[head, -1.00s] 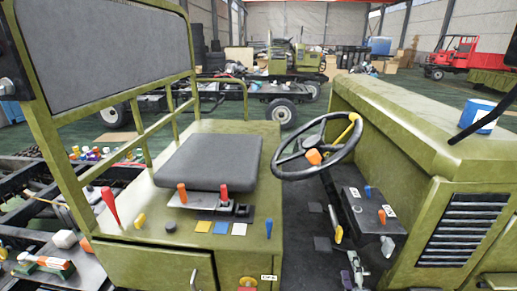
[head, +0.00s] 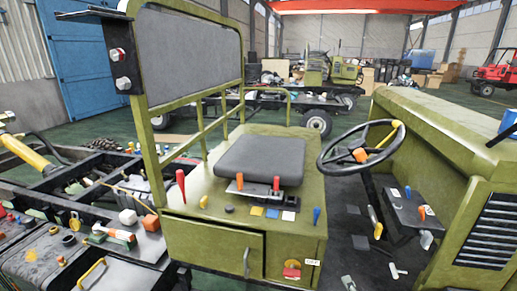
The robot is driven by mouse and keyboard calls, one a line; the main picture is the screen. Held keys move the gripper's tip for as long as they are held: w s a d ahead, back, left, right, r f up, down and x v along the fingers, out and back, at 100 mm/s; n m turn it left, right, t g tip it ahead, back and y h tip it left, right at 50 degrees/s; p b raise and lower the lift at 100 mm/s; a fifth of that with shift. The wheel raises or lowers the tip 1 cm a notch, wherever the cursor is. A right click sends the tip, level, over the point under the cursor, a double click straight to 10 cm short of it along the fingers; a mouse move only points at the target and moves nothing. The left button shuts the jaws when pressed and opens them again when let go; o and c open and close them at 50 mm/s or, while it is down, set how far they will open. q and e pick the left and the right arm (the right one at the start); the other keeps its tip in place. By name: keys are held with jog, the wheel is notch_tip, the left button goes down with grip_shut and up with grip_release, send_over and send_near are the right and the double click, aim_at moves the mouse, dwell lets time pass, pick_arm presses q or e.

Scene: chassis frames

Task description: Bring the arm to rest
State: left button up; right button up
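Neither of my grippers shows in the head view, and I cannot make out either arm. What they hold and whether they are open is hidden. The olive-green vehicle cab fills the middle, with a grey seat (head: 260,161), a black steering wheel (head: 325,160) and a front panel with a handle (head: 212,246). Red and orange levers (head: 276,184) stand in front of the seat.
An open black chassis (head: 40,205) with several small parts on it lies at the left. A green hood (head: 440,125) stands at the right. A blue door (head: 95,65) and a red vehicle (head: 495,72) are farther back. Green floor shows between the vehicles.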

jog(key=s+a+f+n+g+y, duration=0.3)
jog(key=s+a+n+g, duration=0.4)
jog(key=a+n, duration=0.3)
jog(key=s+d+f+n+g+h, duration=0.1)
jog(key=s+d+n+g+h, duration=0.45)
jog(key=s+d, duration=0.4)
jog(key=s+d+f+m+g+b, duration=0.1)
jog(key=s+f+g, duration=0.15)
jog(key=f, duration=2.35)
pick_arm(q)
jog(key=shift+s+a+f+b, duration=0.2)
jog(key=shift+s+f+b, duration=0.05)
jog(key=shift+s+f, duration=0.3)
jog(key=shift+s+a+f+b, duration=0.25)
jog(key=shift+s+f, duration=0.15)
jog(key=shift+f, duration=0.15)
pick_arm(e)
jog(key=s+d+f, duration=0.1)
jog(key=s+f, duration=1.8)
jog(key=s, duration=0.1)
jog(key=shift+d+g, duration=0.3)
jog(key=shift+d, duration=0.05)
